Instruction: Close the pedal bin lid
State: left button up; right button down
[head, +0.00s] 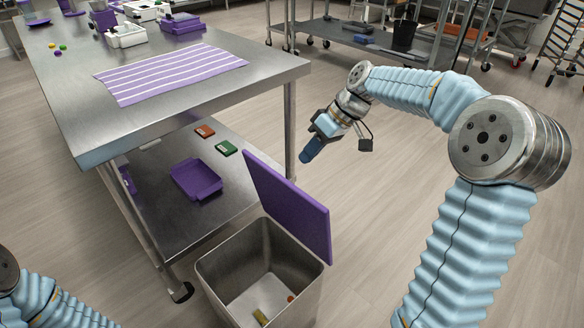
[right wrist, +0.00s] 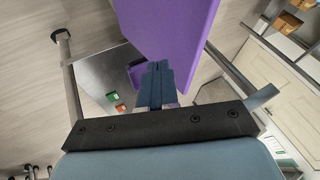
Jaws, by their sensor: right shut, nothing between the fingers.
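The pedal bin (head: 262,270) is a steel box on the floor at the bottom middle of the head view, with a few small items inside. Its purple lid (head: 288,203) stands open, tilted up at the back edge. My right gripper (head: 308,156) is shut and empty, above and behind the lid, apart from it in the head view. In the right wrist view the shut fingers (right wrist: 157,85) point toward the purple lid (right wrist: 168,35). My left arm shows only as a bit at the lower left; its gripper is out of view.
A steel table (head: 220,95) with a striped purple mat (head: 170,73) stands left of the bin. Its lower shelf (head: 150,185) holds a purple tray (head: 196,180) and small orange and green boxes. A table leg (head: 290,130) stands near my right gripper. Floor to the right is clear.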

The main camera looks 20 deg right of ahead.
jog(key=a+f, duration=0.1)
jog(key=a, duration=0.2)
jog(key=s+a+f, duration=0.1)
jog(key=a, duration=0.1)
jog(key=shift+f, duration=0.3)
